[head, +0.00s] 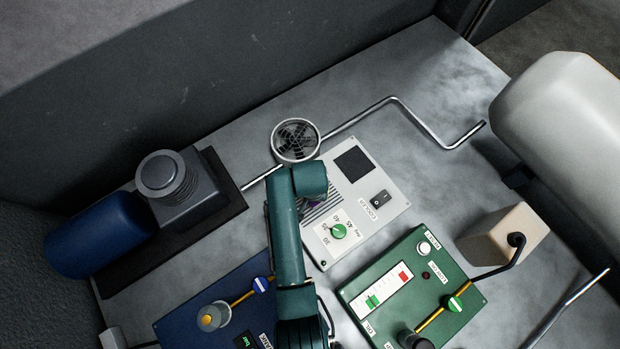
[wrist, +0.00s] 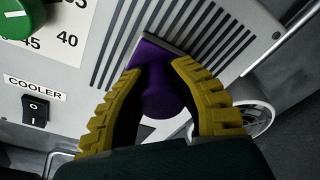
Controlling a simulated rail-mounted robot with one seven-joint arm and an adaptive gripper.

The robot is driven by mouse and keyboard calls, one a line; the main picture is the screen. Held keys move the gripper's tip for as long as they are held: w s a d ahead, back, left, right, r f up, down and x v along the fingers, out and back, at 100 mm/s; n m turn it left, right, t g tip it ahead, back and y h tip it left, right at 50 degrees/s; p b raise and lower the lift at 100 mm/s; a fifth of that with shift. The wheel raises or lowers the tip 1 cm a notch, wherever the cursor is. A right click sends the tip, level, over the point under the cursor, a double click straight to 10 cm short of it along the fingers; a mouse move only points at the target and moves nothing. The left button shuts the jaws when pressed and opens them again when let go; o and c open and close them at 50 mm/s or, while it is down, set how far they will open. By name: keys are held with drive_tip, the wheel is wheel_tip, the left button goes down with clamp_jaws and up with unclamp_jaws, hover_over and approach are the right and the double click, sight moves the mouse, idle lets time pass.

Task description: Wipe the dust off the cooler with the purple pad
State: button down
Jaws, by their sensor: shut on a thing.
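The cooler (head: 372,205) is a pale panel with a slotted grille, a green dial, a black switch and a dark square. In the wrist view the cooler (wrist: 75,82) shows its dial, label, switch and grille. My gripper (wrist: 156,72) has yellow ribbed fingers shut on the knob of the purple pad (wrist: 150,52). The pad's flat plate lies over the grille slots; I cannot tell whether it touches. In the head view my arm hides most of the pad, and only a bit of purple shows. I cannot make out any dust on the cooler's visible face.
A round fan (head: 296,140) stands at the cooler's upper-left corner. A green control box (head: 405,262) with a lever is at lower right, a blue box (head: 180,322) at lower left. A blue motor (head: 100,236) is at left. A bent metal rod (head: 420,121) runs behind.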

drive_tip(key=shift+s+d+p, duration=0.5)
drive_tip(key=shift+s+d, duration=0.15)
drive_tip(key=shift+s, duration=0.35)
drive_tip(key=shift+s+d+p, duration=0.5)
drive_tip(key=shift+s+d, duration=0.15)
drive_tip(key=shift+s, duration=0.35)
drive_tip(key=shift+s+a+r+p, duration=0.1)
drive_tip(key=shift+s+r+p, duration=0.1)
drive_tip(key=shift+p, duration=0.1)
drive_tip(key=shift+s+a+f+p, duration=0.1)
drive_tip(key=shift+s+a+p, duration=0.15)
drive_tip(key=shift+a+p, duration=0.05)
drive_tip(key=shift+w+a+f+b, duration=0.25)
drive_tip(key=shift+w+a+b, duration=0.45)
drive_tip(key=shift+w+a, duration=0.5)
drive_tip(key=shift+w+a+b, duration=0.65)
drive_tip(key=shift+w, duration=0.3)
drive_tip(key=shift+w+a+b, duration=0.6)
drive_tip(key=shift+w+b, duration=0.05)
drive_tip(key=shift+w, duration=0.3)
drive_tip(key=shift+w+a+r, duration=0.15)
drive_tip(key=shift+w, duration=0.1)
drive_tip(key=r+p, duration=0.2)
drive_tip(key=r, duration=0.1)
drive_tip(key=shift+s, duration=0.2)
wheel_tip(320, 180, up, 5)
drive_tip(key=p, duration=0.5)
drive_tip(key=shift+w+r+p, duration=0.1)
drive_tip(key=shift+p, duration=0.25)
